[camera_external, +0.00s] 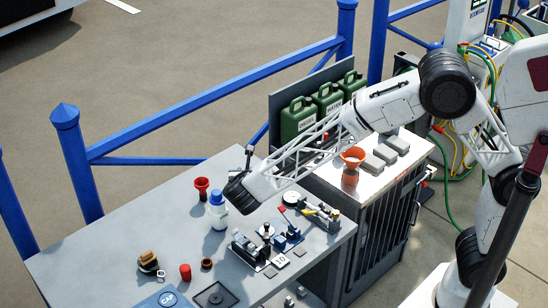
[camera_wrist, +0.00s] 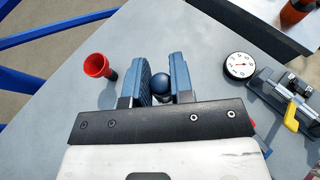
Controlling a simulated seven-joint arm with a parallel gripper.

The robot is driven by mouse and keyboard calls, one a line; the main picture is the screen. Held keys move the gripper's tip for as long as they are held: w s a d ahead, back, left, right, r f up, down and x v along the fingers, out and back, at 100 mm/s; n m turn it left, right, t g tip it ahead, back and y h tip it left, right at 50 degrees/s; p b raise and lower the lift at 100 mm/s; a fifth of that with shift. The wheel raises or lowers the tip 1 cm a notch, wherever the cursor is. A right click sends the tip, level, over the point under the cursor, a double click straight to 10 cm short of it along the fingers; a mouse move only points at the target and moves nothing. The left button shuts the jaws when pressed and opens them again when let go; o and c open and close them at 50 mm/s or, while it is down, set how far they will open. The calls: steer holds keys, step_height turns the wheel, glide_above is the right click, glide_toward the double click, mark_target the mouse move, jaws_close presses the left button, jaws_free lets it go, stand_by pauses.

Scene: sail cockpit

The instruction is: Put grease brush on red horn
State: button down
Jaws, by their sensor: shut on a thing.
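The red horn (camera_external: 201,187) stands on the grey table, its wide mouth facing up. It also shows in the wrist view (camera_wrist: 97,65), left of my gripper and apart from it. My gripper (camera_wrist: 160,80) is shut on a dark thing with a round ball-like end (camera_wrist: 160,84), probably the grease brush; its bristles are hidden. In the external view my gripper (camera_external: 236,190) is over the table, right of the red horn, and the held thing is not clear.
A round dial (camera_wrist: 239,65) and a tool with a yellow handle (camera_wrist: 291,117) lie to the right. A red cup (camera_external: 185,272) stands nearer the front. The table's left part is clear.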

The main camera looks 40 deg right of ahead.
steer(key=shift+w+d+f+m+g+h, duration=0.15)
steer(key=shift+w+d+m, duration=0.15)
steer(key=shift+w, duration=0.25)
steer(key=shift+w+d+m+g+h, duration=0.15)
steer(key=shift+w+d+m, duration=0.1)
steer(key=shift+w, duration=0.25)
steer(key=shift+w, duration=0.1)
glide_above(202, 181)
steer(key=shift+f, duration=0.75)
steer(key=shift+a+f, duration=0.1)
steer(key=shift+f, duration=1.6)
steer(key=shift+f, duration=0.1)
steer(key=c, duration=1)
jaws_free()
steer(key=shift+f, duration=0.1)
